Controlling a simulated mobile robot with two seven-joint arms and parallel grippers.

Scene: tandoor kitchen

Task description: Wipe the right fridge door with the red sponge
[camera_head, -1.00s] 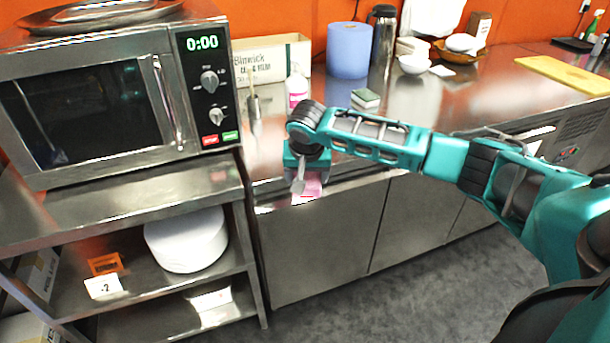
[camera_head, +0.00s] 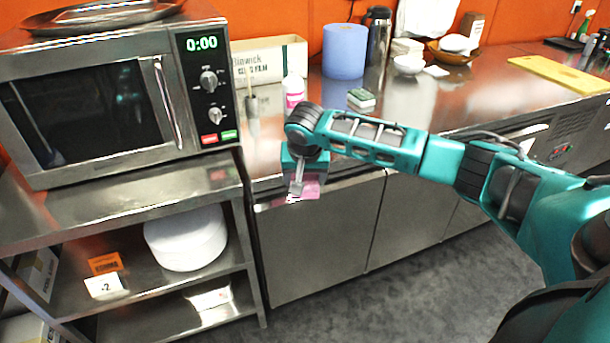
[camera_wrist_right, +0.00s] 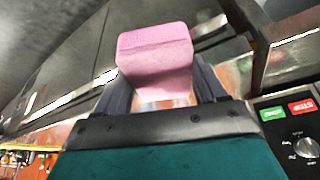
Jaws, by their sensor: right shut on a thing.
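My right gripper (camera_head: 298,188) is shut on a pink sponge (camera_head: 309,186), the only reddish sponge in view. In the right wrist view, the sponge (camera_wrist_right: 155,60) sticks out from between the fingers of the gripper (camera_wrist_right: 165,95). In the head view, the gripper is at the counter's front edge, above the left steel door (camera_head: 315,245); I cannot tell whether the sponge touches it. Another steel door (camera_head: 415,220) is to its right, partly behind my arm. My left gripper is not in view.
A microwave (camera_head: 90,105) stands on a steel shelf unit at left, close to the gripper. A white-pink bottle (camera_head: 294,92), a green-and-white sponge (camera_head: 361,99) and a blue roll (camera_head: 345,52) stand on the counter. Grey floor (camera_head: 400,305) is clear before the doors.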

